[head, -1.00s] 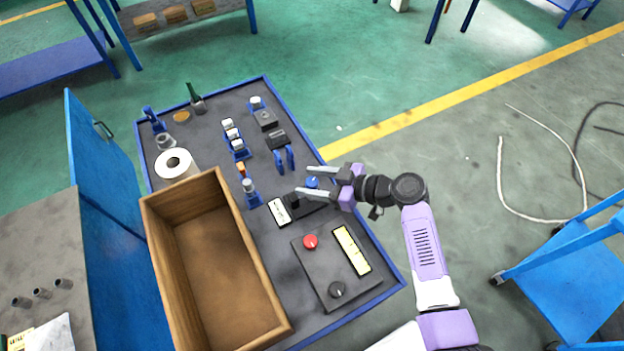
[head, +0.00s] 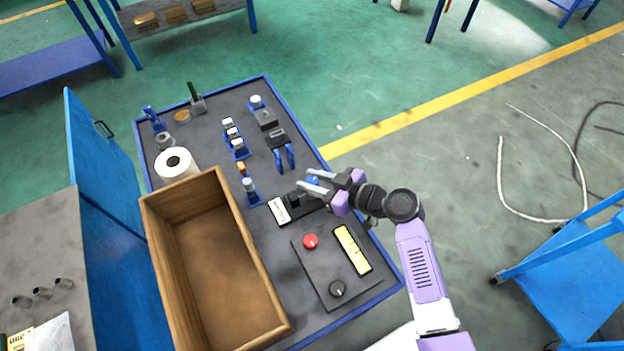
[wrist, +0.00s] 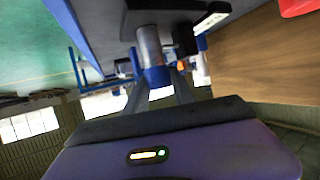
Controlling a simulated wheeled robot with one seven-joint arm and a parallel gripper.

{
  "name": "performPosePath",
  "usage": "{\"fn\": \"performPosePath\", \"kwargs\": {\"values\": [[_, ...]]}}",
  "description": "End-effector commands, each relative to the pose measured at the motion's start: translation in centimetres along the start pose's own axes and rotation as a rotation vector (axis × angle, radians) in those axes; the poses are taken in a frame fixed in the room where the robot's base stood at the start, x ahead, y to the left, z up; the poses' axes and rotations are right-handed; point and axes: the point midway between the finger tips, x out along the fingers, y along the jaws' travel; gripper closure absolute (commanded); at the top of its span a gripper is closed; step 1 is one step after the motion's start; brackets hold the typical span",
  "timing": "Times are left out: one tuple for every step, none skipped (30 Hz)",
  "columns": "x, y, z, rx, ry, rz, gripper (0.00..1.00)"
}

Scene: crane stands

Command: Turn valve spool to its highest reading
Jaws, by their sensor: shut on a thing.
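The valve spool is a black block (head: 300,200) with a silver cylinder (wrist: 149,45) ending in a blue knob (head: 314,181). It stands on the cart top beside a white label plate (head: 279,211), whose marks are too small to read. My gripper (head: 306,180) reaches in from the right, with a finger on either side of the blue knob. In the wrist view, the blue knob (wrist: 154,77) sits between the two grey fingers, and the gripper is shut on it. The fingers hide part of the knob and block.
A panel (head: 322,280) with a red button, yellow strip and black dial lies close in front. An open wooden box (head: 270,295) stands to the left. Blue-handled tools (head: 283,158), small fittings and a white roll (head: 174,164) occupy the back of the cart (head: 320,155).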

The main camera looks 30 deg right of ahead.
Motion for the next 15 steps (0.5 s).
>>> {"fn": "performPosePath", "kwargs": {"values": [[-0.05,-0.33,-0.01,0.015,0.000,0.031,1.00],[-0.06,-0.34,-0.10,0.024,0.001,0.056,1.00],[-0.09,-0.37,-0.13,0.039,0.001,0.089,1.00],[-0.12,-0.34,-0.20,0.050,0.002,0.116,1.00],[-0.15,-0.34,-0.27,0.061,0.002,0.141,1.00],[-0.18,-0.33,-0.32,0.075,0.003,0.175,1.00],[-0.19,-0.29,-0.36,0.083,0.003,0.198,1.00],[-0.18,-0.26,-0.40,0.092,0.004,0.219,1.00],[-0.20,-0.23,-0.40,0.103,0.005,0.244,1.00],[-0.21,-0.19,-0.38,0.110,0.005,0.262,1.00],[-0.20,-0.19,-0.39,0.116,0.006,0.277,1.00],[-0.18,-0.18,-0.37,0.124,0.007,0.296,1.00],[-0.19,-0.13,-0.33,0.130,0.007,0.311,1.00],[-0.18,-0.13,-0.32,0.136,0.007,0.323,1.00],[-0.17,-0.11,-0.34,0.142,0.008,0.339,1.00]]}}
